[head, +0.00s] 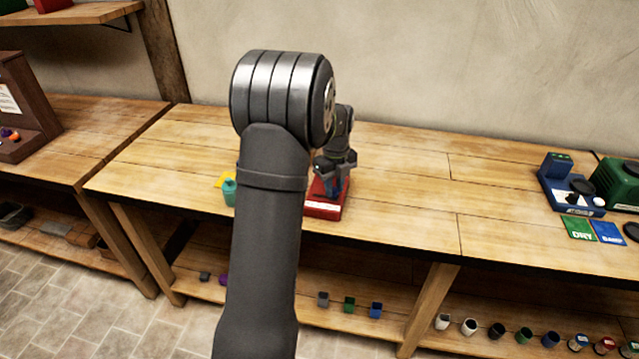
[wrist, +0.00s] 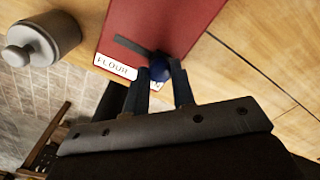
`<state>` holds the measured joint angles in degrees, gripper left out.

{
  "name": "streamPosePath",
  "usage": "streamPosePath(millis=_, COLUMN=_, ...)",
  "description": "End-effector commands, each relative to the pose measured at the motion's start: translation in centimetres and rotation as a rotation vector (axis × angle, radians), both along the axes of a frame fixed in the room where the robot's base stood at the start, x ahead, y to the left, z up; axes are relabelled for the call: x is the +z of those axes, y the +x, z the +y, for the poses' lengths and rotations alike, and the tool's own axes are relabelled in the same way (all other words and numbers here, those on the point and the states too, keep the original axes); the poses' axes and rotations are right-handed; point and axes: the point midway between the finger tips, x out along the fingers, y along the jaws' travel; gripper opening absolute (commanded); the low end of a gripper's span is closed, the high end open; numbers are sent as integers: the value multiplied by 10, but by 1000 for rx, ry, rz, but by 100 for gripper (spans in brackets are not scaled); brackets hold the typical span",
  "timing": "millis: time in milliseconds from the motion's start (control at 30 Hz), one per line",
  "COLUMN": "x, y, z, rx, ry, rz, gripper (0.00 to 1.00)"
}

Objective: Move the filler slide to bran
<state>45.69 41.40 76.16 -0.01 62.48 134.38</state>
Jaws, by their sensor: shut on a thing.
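The filler is a red box (head: 322,209) on the middle bench, partly hidden by my arm. In the wrist view its red face (wrist: 125,22) has a dark slot (wrist: 130,46) and a white label (wrist: 115,67) reading FLOUR. A round blue knob (wrist: 160,72), the slide, sits at the slot's end near that label. My gripper (head: 331,187) is down at the filler; in the wrist view its fingertips (wrist: 163,80) are closed around the blue knob. Another label is mostly hidden behind my fingers, and I cannot read it.
A teal jar (head: 229,192) and a yellow thing (head: 222,180) stand left of the filler, close to my arm. A grey lidded pot (wrist: 45,38) shows in the wrist view. Blue (head: 570,190) and green (head: 618,184) devices stand far right. The bench between is clear.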

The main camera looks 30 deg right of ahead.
Motion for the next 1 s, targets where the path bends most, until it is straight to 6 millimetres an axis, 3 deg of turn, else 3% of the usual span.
streamPosePath(millis=367, x=1, y=-7, z=-8, rx=0, ry=-4, rz=1, gripper=0)
streamPosePath(millis=400, x=1, y=-8, z=-8, rx=0, ry=-4, rz=1, gripper=31)
streamPosePath(millis=500, x=1, y=-7, z=-8, rx=0, ry=-3, rz=1, gripper=45)
streamPosePath(millis=800, x=3, y=-6, z=-6, rx=1, ry=-2, rz=-1, gripper=45)
streamPosePath(millis=1000, x=29, y=-6, z=-6, rx=1, ry=-3, rz=-3, gripper=45)
